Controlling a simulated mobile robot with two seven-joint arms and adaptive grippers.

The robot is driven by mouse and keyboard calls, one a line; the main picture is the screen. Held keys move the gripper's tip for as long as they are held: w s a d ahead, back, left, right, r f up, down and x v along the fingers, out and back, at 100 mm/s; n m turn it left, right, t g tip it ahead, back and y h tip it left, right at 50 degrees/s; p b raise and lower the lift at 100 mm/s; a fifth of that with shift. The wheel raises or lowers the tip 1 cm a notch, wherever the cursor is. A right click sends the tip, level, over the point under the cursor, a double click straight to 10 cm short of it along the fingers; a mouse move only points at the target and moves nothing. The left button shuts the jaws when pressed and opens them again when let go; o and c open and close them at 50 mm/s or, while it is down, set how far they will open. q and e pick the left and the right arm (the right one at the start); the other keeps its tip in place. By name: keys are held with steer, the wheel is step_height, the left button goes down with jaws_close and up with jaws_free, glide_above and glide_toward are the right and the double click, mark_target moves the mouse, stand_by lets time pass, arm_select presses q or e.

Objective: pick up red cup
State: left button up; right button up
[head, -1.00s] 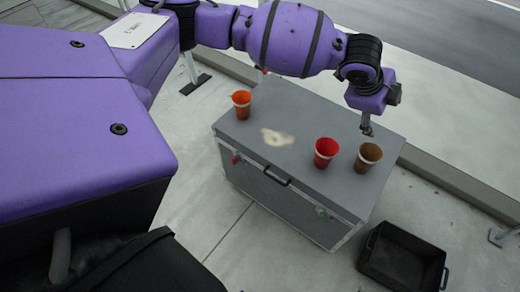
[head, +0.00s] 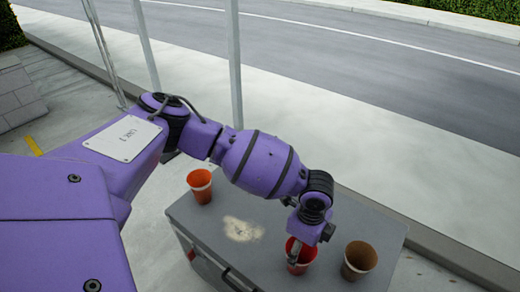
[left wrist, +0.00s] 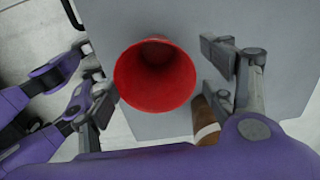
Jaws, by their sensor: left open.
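The red cup (head: 305,262) stands upright on a grey case (head: 192,214). It has an orange cup (head: 200,188) to its left and a brown cup (head: 359,261) to its right. My left gripper (head: 296,247) is at the red cup, its fingers partly covering it in the head view. In the left wrist view the red cup's open mouth (left wrist: 155,78) lies between the spread fingers of my left gripper (left wrist: 160,82). I cannot tell whether a finger touches it. My right gripper is not identifiable in view.
The brown cup also shows in the left wrist view (left wrist: 207,119), close beside one finger. A pale patch (head: 241,229) marks the case top between the orange and red cups. Pale pavement and a road (head: 400,80) lie beyond the case.

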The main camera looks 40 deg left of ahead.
mark_target(307, 255)
arm_select(q)
steer(key=f, duration=0.4)
steer(key=s+f, duration=0.1)
steer(key=f, duration=0.1)
steer(key=shift+w+r, duration=0.15)
steer(key=c, duration=0.9)
